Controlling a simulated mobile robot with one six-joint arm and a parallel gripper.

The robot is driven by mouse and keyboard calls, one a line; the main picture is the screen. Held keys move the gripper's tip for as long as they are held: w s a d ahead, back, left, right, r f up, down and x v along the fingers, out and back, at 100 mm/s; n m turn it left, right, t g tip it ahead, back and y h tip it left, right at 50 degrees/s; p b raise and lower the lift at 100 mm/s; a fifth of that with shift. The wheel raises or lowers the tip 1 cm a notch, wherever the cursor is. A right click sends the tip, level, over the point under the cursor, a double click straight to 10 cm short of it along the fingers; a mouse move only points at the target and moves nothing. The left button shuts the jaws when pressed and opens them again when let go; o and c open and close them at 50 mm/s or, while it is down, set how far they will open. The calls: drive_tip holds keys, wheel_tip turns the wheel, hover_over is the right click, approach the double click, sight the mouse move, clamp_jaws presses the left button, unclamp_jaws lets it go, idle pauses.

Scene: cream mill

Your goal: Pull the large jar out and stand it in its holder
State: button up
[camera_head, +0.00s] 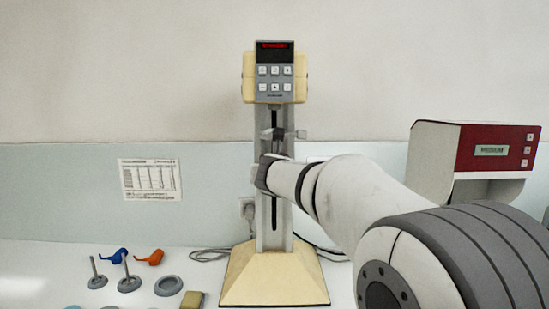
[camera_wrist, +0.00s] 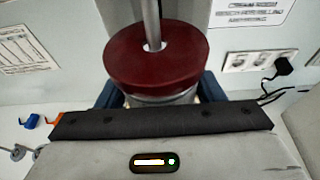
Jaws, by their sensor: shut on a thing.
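In the wrist view a dark red round lid (camera_wrist: 155,55) sits over a pale jar (camera_wrist: 165,97), which shows only as a narrow band below it. A metal rod (camera_wrist: 152,22) passes down through the lid's centre. My gripper (camera_wrist: 160,98) has its blue fingers on both sides of the jar, just under the lid, and is shut on it. In the head view my gripper (camera_head: 268,172) is at the column of the cream mill (camera_head: 272,270), and my arm hides the jar. A grey ring (camera_head: 168,286) lies on the bench; I cannot tell whether it is the jar's holder.
Blue (camera_head: 114,256) and orange (camera_head: 150,257) hooked pieces, grey rod stands (camera_head: 129,284) and a tan block (camera_head: 192,299) are on the bench at left. A red and white machine (camera_head: 480,150) stands at right. Cables lie behind the mill's base.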

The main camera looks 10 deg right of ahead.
drive_tip(key=shift+f+b, duration=2.05)
drive_tip(key=shift+f, duration=0.25)
drive_tip(key=s+a, duration=0.2)
drive_tip(key=s, duration=0.8)
drive_tip(key=shift+b, duration=0.3)
idle(0.3)
